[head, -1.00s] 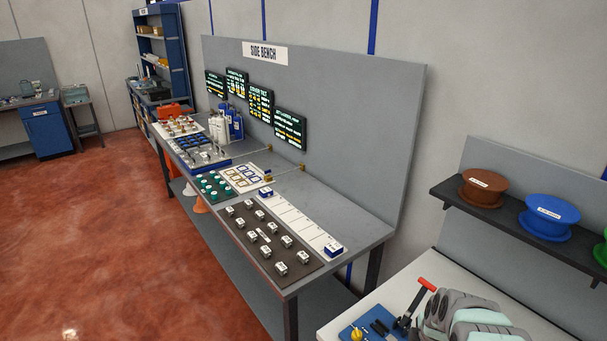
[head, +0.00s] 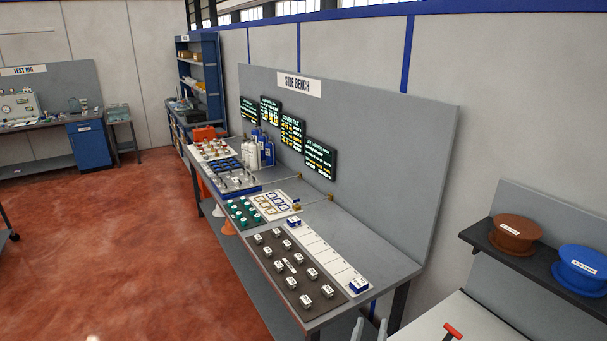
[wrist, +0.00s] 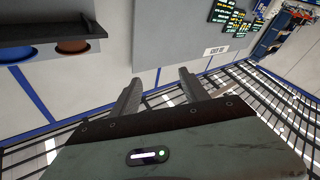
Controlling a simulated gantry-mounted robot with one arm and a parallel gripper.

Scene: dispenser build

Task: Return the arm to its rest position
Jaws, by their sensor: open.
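My gripper (wrist: 160,92) shows in the wrist view with its two dark fingers apart and nothing between them. It is up in the air, with the wall and the side bench's back panel (wrist: 179,42) beyond it. In the head view, two pale tips (head: 371,330) show at the bottom edge, right of the bench's near corner; they look like my gripper's fingers. The rest of my arm is out of the head view.
The side bench (head: 350,240) holds a dark mat (head: 277,273) with several small white blocks, a white strip, trays and bottles. Spools (head: 515,233) sit on a shelf at right. A red-handled tool (head: 452,331) shows at the bottom.

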